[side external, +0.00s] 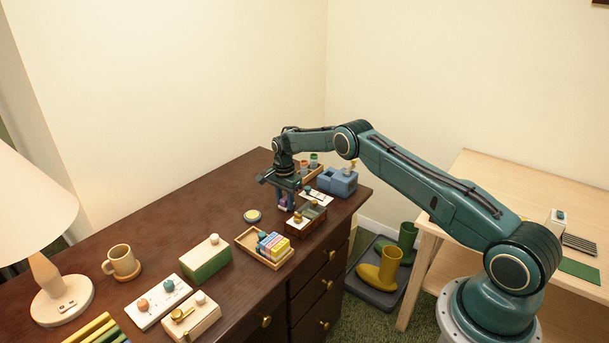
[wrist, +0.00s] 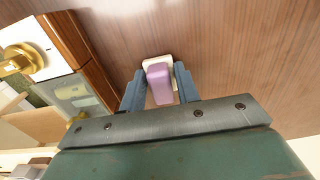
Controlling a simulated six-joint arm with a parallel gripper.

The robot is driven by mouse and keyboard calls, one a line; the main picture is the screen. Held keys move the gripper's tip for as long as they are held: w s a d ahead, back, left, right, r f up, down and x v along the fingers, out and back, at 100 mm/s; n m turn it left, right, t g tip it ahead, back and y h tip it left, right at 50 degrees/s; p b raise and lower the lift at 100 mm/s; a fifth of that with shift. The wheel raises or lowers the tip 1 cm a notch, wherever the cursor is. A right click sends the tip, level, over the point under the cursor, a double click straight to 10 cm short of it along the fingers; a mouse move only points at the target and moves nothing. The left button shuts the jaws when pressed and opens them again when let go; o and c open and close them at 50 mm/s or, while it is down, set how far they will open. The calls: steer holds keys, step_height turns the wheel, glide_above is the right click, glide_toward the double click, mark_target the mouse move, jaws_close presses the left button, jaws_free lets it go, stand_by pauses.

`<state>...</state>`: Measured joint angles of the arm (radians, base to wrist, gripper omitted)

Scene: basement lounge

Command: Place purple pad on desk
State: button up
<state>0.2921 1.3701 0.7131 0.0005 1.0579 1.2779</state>
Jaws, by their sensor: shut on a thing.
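My gripper (wrist: 160,88) is shut on the purple pad (wrist: 160,85), which shows between the two blue fingers in the wrist view. A pale cream part shows at the pad's far end. In the side external view my gripper (side external: 285,203) points down over the far part of the dark brown desk (side external: 160,230), with a bit of purple between its fingers. The desk's wood also fills much of the wrist view (wrist: 230,50). I cannot tell whether the pad touches the desk.
Close to my gripper stand a wooden box with a brass knob (side external: 307,218) and a blue box (side external: 337,181). A tray of coloured blocks (side external: 265,247) and a round yellow-topped tin (side external: 252,216) are nearer. The desk left of the tin is clear.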

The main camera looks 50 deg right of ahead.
mark_target(285, 198)
steer(key=shift+f, duration=0.15)
steer(key=o, duration=0.9)
steer(key=shift+o, duration=0.2)
step_height(285, 198, up, 12)
steer(key=shift+r, duration=0.2)
stand_by(0.4)
